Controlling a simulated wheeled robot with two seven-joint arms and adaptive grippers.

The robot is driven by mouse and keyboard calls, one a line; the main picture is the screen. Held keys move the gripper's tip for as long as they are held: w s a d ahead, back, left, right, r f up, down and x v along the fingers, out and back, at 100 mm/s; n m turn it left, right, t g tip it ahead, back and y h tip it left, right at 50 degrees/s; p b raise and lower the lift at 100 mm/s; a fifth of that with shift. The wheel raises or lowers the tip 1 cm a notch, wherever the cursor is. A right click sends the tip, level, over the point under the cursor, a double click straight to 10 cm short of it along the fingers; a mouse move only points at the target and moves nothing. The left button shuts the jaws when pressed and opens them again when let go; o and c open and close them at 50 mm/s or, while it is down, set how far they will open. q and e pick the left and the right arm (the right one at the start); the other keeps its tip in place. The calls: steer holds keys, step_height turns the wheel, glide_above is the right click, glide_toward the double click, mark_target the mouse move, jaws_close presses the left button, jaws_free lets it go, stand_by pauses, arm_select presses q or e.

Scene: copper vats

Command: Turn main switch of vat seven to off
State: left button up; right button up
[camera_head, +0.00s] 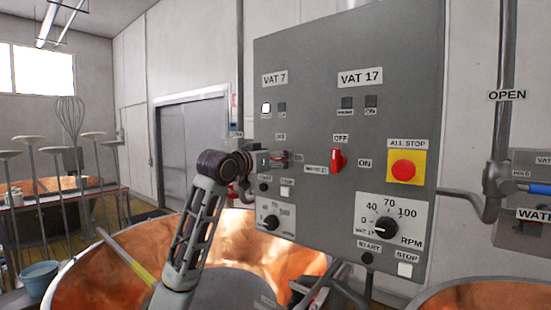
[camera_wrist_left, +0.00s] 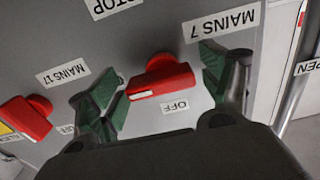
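The main switch of vat seven is a red knob (camera_wrist_left: 160,78) beside a "MAINS 7" label (camera_wrist_left: 221,26) in the left wrist view, which shows the panel upside down. Its bar lies nearly crosswise, with a white mark at its left end; the "OFF" label (camera_wrist_left: 175,107) is below it there. My left gripper (camera_wrist_left: 158,84) is open, with one green fingertip on each side of the knob and gaps visible. In the head view my left gripper (camera_head: 279,158) is at the panel under "VAT 7" (camera_head: 275,79) and hides most of this switch. My right gripper is not in view.
The grey control panel (camera_head: 310,60) also carries the red vat 17 switch (camera_head: 337,160), a red "ALL STOP" button (camera_head: 403,169) and an RPM dial (camera_head: 386,228). Copper vats (camera_head: 235,240) stand below. A pipe (camera_head: 490,180) runs at the right.

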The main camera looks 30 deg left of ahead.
arm_select(q)
steer(key=c, duration=0.9)
steer(key=shift+n, duration=0.4)
steer(key=n, duration=0.4)
steer(key=shift+r, duration=0.1)
steer(key=n, duration=0.4)
steer(key=shift+n, duration=0.3)
steer(key=n, duration=0.4)
steer(key=shift+a+n, duration=0.15)
steer(key=shift+n, duration=0.15)
steer(key=shift+a+n, duration=0.1)
steer(key=shift+n, duration=1.8)
